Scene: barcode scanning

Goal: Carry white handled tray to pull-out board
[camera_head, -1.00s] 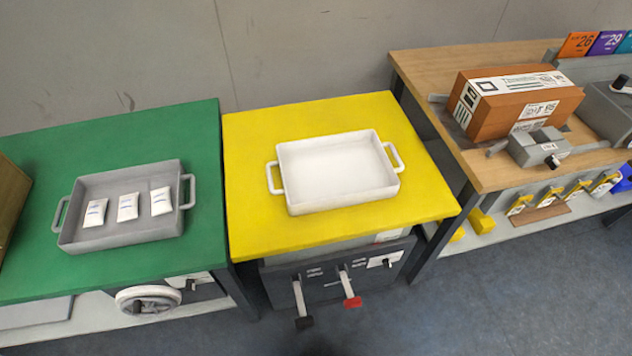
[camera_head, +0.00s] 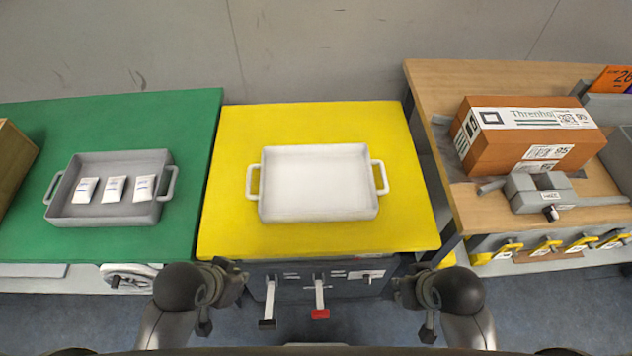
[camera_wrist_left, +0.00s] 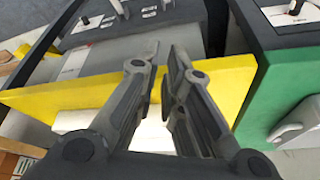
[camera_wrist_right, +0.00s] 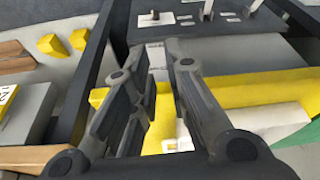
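The white tray (camera_head: 318,185) with a handle at each side sits empty and flat on the yellow tabletop (camera_head: 230,225). My left gripper (camera_head: 238,278) is open and empty, low in front of the table's near edge, left of the tray. It also shows in the left wrist view (camera_wrist_left: 166,55). My right gripper (camera_head: 402,286) is open and empty in front of the same edge, to the right; it also shows in the right wrist view (camera_wrist_right: 160,70). Neither touches the tray. I cannot clearly make out a pull-out board.
A grey tray (camera_head: 75,212) with 3 white packets stands on the green table (camera_head: 200,130) at left. A brown box (camera_head: 530,140) and a grey clamp-like device (camera_head: 540,192) are on the wooden table at right. Levers (camera_head: 319,295) project from the dark panel below the yellow top.

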